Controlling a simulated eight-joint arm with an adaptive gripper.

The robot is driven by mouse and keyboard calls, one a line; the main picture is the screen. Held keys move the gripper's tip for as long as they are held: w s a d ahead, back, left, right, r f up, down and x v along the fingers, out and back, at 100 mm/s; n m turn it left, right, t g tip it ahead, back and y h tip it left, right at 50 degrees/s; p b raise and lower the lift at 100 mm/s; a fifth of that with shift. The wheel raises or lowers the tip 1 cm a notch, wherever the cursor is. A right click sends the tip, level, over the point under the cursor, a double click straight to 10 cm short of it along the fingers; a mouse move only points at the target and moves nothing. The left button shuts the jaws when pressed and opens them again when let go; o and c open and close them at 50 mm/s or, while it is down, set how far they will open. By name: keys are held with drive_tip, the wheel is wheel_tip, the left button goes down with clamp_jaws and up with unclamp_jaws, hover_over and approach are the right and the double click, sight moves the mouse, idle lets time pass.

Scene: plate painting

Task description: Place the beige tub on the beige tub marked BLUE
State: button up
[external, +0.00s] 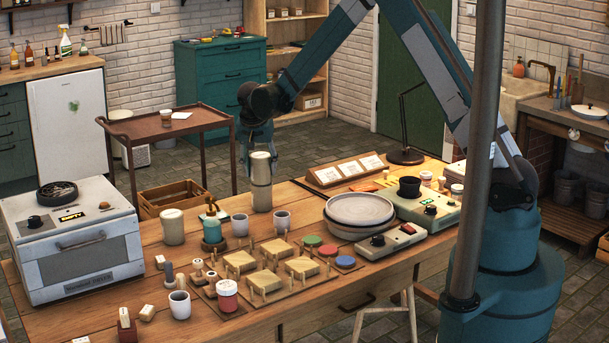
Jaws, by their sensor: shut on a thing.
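A beige tub (261,167) is upright at the lower end of my gripper (259,148), behind the middle of the workbench. My gripper is shut on this tub; its fingertips are small and partly hidden. I cannot tell whether the upper tub fully rests on the lower one. Another beige tub (172,227) stands apart to the left. I cannot read a BLUE marking on any tub.
A green bottle (212,229) and grey cups (240,225) stand close by. Stacked grey plates (360,209) are to the right. Small wooden racks (270,279) and paint discs (345,262) lie in front. A white oven (75,240) fills the left end.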

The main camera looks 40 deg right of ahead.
drive_tip(key=shift+f, duration=0.15)
drive_tip(key=o, duration=1.1)
drive_tip(key=shift+v, duration=6.1)
drive_tip(key=shift+d, duration=0.1)
